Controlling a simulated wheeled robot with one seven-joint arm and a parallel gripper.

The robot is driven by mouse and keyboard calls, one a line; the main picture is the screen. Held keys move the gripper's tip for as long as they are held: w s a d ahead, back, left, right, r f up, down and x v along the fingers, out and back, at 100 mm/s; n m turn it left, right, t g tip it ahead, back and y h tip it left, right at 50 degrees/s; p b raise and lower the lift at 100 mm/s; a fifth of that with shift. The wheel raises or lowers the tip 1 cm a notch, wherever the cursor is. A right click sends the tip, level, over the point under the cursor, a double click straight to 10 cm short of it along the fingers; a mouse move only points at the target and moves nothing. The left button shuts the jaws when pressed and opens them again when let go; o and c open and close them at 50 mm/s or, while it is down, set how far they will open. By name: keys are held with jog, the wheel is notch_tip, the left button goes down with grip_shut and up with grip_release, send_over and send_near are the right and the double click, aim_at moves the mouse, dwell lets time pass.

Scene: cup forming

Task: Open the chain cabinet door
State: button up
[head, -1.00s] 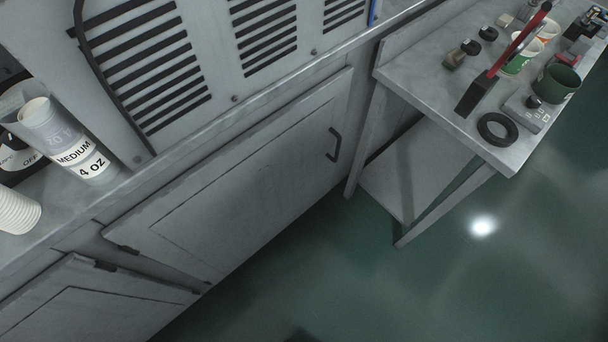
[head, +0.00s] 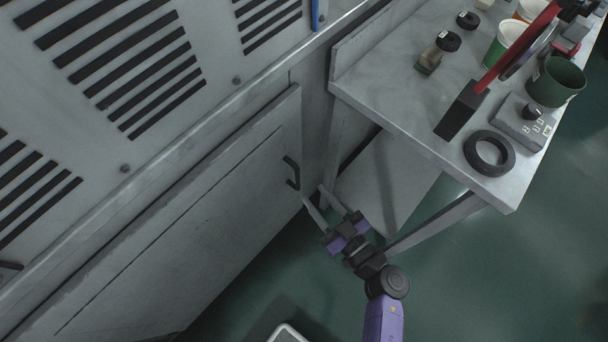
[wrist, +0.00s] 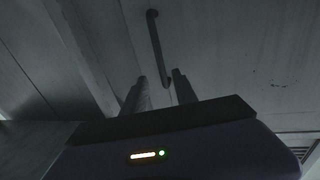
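The cabinet door (head: 190,225) is a grey panel below the slotted machine front, and it looks shut. Its dark bar handle (head: 292,172) is near the door's right edge. My gripper (head: 322,204) is just right of and below the handle in the head view, with its fingers pointing toward the door. In the wrist view the two fingers (wrist: 160,77) are apart with nothing held. The handle (wrist: 156,45) shows there beyond the fingertips, its lower end lined up between them. I cannot tell the exact gap to it.
A metal side table (head: 400,110) stands right of the cabinet, close to my arm. It carries a black ring (head: 489,152), a green cup (head: 556,82), a small scale-like box (head: 520,122) and a red-handled tool (head: 520,45). The green floor (head: 290,265) before the door is open.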

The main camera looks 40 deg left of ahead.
aim_at(299, 178)
jog(key=b+x, duration=0.1)
jog(key=x, duration=0.7)
jog(key=shift+s+a+f, duration=0.1)
jog(key=shift+s+f, duration=0.05)
grip_shut()
dwell(1.2)
